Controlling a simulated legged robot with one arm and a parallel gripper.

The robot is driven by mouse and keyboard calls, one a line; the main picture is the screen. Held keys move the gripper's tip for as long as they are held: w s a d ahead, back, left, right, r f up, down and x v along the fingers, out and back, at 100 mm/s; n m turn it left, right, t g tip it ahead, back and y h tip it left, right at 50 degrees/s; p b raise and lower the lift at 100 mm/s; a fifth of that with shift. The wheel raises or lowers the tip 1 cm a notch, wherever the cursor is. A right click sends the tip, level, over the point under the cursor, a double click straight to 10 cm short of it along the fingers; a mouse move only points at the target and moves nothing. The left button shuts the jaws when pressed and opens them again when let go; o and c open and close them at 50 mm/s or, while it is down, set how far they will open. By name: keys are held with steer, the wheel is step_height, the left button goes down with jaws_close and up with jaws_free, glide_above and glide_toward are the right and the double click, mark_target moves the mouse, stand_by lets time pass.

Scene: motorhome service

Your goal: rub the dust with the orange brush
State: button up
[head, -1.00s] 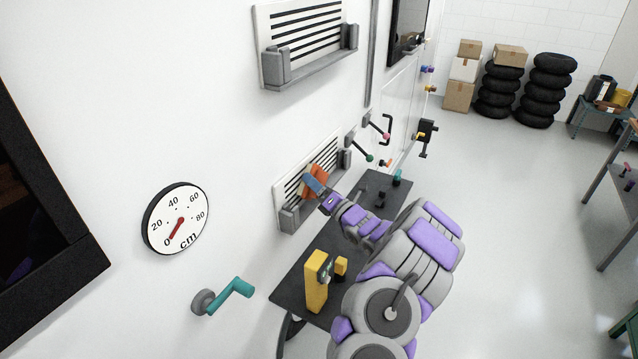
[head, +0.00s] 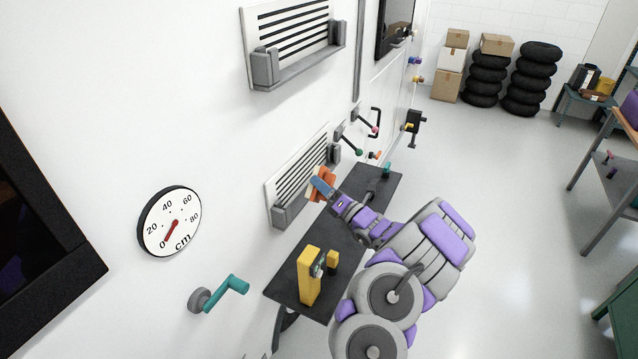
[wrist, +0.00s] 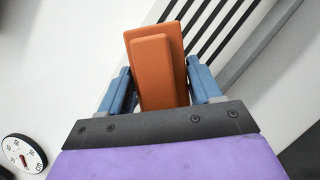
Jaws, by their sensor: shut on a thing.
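The orange brush (head: 328,184) is held in my gripper (head: 322,184), in front of the right part of the lower wall vent (head: 294,180). In the wrist view the orange brush (wrist: 156,70) stands between the two blue fingers of my gripper (wrist: 160,92), which are shut on it. The vent's black slats (wrist: 212,25) show behind the brush in that view. I cannot tell whether the brush touches the vent. I cannot make out any dust on the vent; the brush hides part of it.
A dark bench (head: 350,225) stands under the vent, with a yellow block-shaped device (head: 309,276) on it. A round cm gauge (head: 170,222) and a teal crank (head: 226,291) are on the wall at left. A second vent (head: 290,40) is higher up. Open floor lies at right.

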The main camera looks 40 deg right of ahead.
steer(key=shift+a, duration=0.15)
steer(key=shift+r, duration=0.1)
steer(key=shift+s, duration=0.15)
steer(key=shift+s+d+p, duration=0.35)
steer(key=shift+s+p, duration=0.1)
steer(key=shift+s, duration=0.15)
steer(key=shift+s+d+p, duration=0.35)
steer(key=shift+s+p, duration=0.05)
steer(key=shift+s, duration=0.2)
steer(key=shift+a, duration=0.1)
